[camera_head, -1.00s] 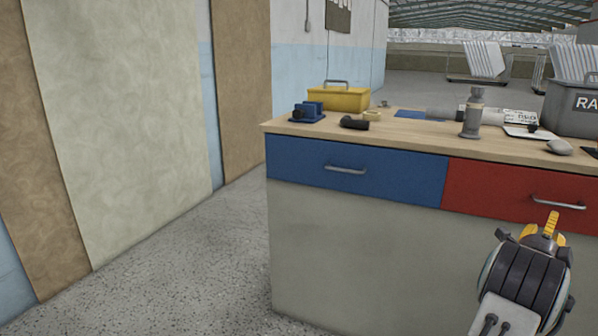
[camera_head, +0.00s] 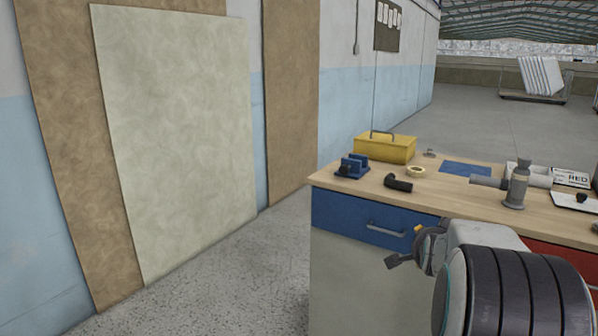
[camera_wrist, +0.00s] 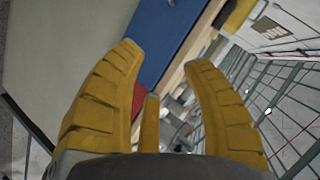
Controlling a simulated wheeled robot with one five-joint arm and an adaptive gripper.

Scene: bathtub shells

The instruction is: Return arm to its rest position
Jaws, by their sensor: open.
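My arm extends in from the lower right of the head view, in front of the workbench (camera_head: 340,265). My gripper (camera_head: 405,245) is partly hidden behind my own arm there, with a small yellow part showing. In the wrist view my gripper (camera_wrist: 165,75) shows its yellow fingers spread apart with nothing between them. Beyond the fingers the wrist view shows the bench's blue drawer (camera_wrist: 165,35) and its wooden top edge, tilted. In the head view the blue drawer (camera_head: 345,219) is shut.
On the bench top stand a yellow toolbox (camera_head: 385,149), a blue vise (camera_head: 353,165), a black pipe elbow (camera_head: 398,184), a tape roll (camera_head: 415,171) and a grey cylindrical fitting (camera_head: 517,187). Large panels (camera_head: 180,140) lean on the left wall. The floor between is clear.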

